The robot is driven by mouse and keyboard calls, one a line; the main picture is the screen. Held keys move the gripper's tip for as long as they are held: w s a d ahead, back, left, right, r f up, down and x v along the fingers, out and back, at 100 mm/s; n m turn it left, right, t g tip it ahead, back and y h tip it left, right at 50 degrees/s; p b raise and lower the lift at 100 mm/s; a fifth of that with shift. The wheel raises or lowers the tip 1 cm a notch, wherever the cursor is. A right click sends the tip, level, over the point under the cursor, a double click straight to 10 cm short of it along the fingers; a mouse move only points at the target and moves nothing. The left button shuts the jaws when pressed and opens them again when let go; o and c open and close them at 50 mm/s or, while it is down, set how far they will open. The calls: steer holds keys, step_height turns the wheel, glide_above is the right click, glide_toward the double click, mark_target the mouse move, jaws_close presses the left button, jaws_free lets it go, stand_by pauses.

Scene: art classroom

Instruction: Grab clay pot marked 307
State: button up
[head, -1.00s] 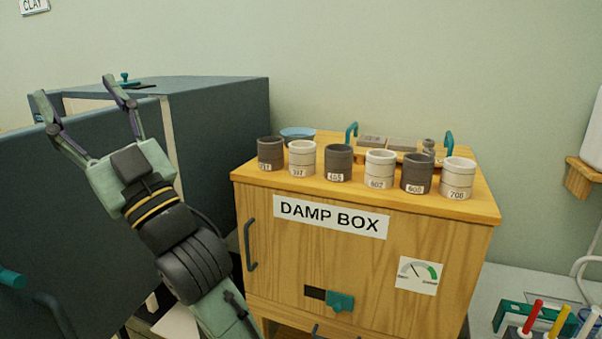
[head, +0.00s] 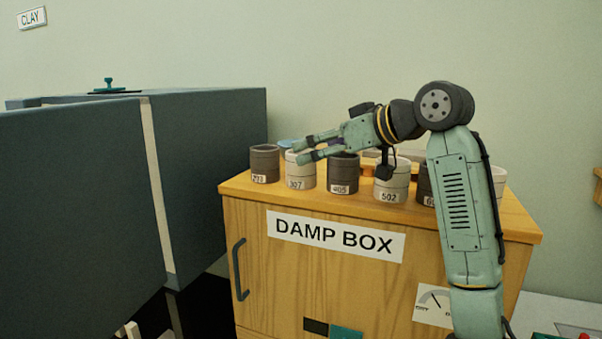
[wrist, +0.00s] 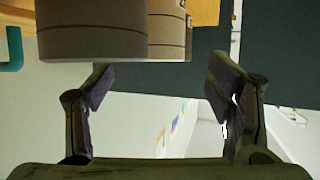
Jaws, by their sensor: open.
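The clay pot marked 307 (head: 300,178) is pale and stands upright on the damp box's top, second from the left in a row of pots. My gripper (head: 299,151) is open and empty. In the head view its fingertips overlap the pot's rim; I cannot tell whether they touch it. In the wrist view my open fingers (wrist: 160,79) stand apart with no pot between them. A large grey-brown pot (wrist: 92,32) and a paler one (wrist: 165,35) show at the top there; their numbers are not visible.
A dark pot (head: 264,165) stands left of 307 and dark pot 405 (head: 343,175) close on its right. Pale pot 502 (head: 391,185) and others follow, partly behind my arm. The damp box (head: 290,270) is wooden. A dark cabinet (head: 215,170) with an open door is at left.

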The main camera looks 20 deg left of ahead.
mark_target(301, 169)
steer(key=p+x, duration=0.1)
steer(key=x, duration=0.5)
steer(key=shift+w, duration=0.25)
steer(key=c, duration=1.3)
steer(key=shift+c, duration=0.2)
